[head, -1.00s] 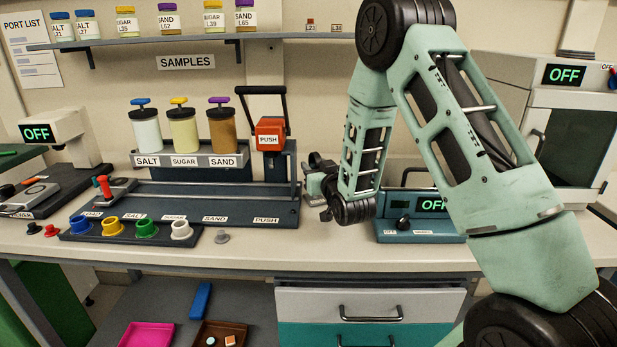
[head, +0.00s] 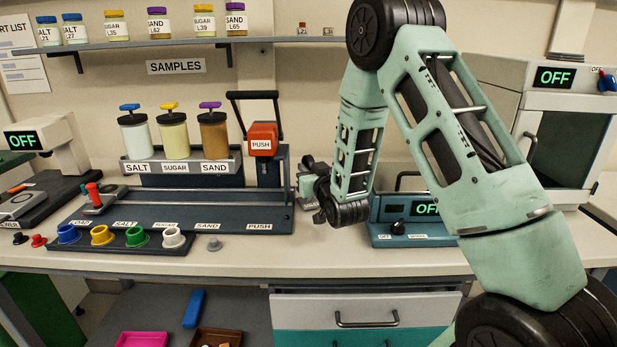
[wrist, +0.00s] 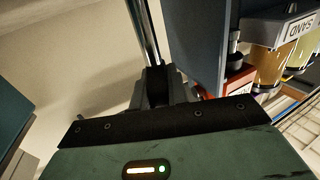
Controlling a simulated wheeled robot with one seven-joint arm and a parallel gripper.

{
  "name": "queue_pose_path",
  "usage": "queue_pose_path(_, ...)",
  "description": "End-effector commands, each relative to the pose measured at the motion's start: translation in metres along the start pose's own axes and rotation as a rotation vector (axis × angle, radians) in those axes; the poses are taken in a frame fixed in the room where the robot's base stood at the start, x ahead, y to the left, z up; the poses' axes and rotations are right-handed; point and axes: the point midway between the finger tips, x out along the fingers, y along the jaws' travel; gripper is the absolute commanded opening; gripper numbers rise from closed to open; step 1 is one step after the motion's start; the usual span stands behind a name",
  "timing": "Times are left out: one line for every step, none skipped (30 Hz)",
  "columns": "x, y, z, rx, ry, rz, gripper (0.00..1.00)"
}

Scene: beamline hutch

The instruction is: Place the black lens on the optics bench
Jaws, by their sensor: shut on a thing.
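My gripper (wrist: 166,92) shows in the wrist view with its grey fingers shut on a small dark thing (wrist: 155,84). In the head view my gripper (head: 310,180) is low over the counter, just right of the dosing station, and partly hidden by my wrist. I cannot make out a black lens or an optics bench for certain in either view.
The dosing station (head: 180,207) with salt, sugar and sand jars and a red push lever (head: 263,139) stands left of my gripper. A teal OFF box (head: 412,228) is close on the right. Coloured cups (head: 101,235) line the counter front (head: 240,258).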

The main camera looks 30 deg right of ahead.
Motion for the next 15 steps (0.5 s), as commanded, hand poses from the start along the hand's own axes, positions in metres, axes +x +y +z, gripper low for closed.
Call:
queue_pose_path(0.0, 0.0, -0.006, 0.0, 0.004, 0.0, 0.0)
queue_pose_path(0.0, 0.0, -0.009, 0.0, 0.004, 0.0, 0.0)
queue_pose_path(0.0, 0.0, -0.013, 0.0, 0.005, 0.0, 0.0)
queue_pose_path(0.0, 0.0, -0.017, 0.0, 0.006, 0.0, 0.0)
queue_pose_path(0.0, 0.0, -0.022, 0.0, 0.006, 0.0, 0.0)
queue_pose_path(0.0, 0.0, -0.028, 0.0, 0.007, 0.0, 0.0)
queue_pose_path(0.0, 0.0, -0.033, 0.0, 0.007, 0.0, 0.0)
queue_pose_path(0.0, 0.0, -0.039, 0.0, 0.007, 0.0, 0.0)
queue_pose_path(0.0, 0.0, -0.046, 0.0, 0.008, 0.0, 0.0)
queue_pose_path(0.0, 0.0, -0.052, 0.0, 0.008, 0.0, 0.0)
queue_pose_path(0.0, 0.0, -0.058, 0.0, 0.008, 0.0, 0.0)
queue_pose_path(0.0, 0.0, -0.065, 0.0, 0.008, 0.0, 0.0)
queue_pose_path(0.0, 0.0, -0.069, 0.0, 0.007, 0.0, 0.0)
queue_pose_path(0.0, 0.0, -0.074, 0.0, 0.007, 0.0, 0.0)
queue_pose_path(0.0, 0.0, -0.079, 0.0, 0.006, 0.0, 0.0)
